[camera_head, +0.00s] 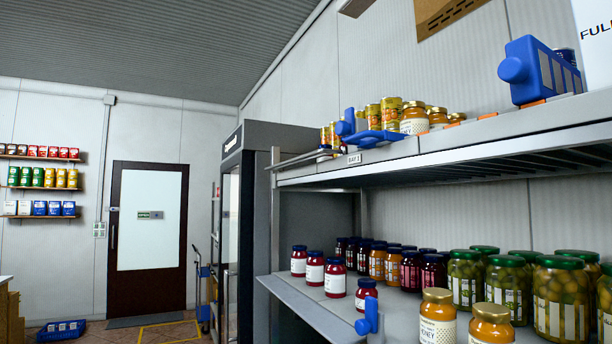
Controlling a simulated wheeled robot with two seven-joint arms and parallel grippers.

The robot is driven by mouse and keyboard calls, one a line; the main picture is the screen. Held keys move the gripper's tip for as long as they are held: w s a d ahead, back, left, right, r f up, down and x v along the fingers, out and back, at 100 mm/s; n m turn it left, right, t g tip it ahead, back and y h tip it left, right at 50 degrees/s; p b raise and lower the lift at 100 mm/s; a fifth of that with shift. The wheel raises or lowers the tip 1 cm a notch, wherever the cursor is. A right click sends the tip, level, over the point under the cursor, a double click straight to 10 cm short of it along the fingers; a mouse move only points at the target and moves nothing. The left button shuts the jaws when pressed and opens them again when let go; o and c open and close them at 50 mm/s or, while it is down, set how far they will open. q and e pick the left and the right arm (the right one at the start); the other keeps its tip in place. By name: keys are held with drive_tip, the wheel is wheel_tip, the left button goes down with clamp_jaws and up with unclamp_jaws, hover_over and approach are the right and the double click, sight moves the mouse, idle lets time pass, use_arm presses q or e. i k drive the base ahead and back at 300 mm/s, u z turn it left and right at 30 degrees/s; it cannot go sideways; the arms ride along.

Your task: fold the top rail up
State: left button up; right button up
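The top shelf (450,147) runs along the right wall, with a long grey metal front edge strip (500,135) that looks like its rail. A blue piece with an upright tab (373,137) sits at this shelf's front edge beside the "BAY 1" label (354,158). Thin metal bars (300,158) show at the shelf's far left end. I cannot tell for certain which of these parts is the folding rail. Neither of my grippers shows.
Jars and cans (391,113) and a blue box-like piece with a knob (540,70) stand on the top shelf. The lower shelf (300,300) holds several jars, with a blue knob (368,318) at its front. A dark cabinet (245,200) stands beyond; open floor lies left.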

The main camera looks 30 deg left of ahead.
sight(320, 152)
drive_tip(key=z, duration=2.25)
drive_tip(key=k, duration=1.25)
drive_tip(key=u, duration=1.7)
drive_tip(key=i, duration=0.5)
drive_tip(key=u, duration=0.05)
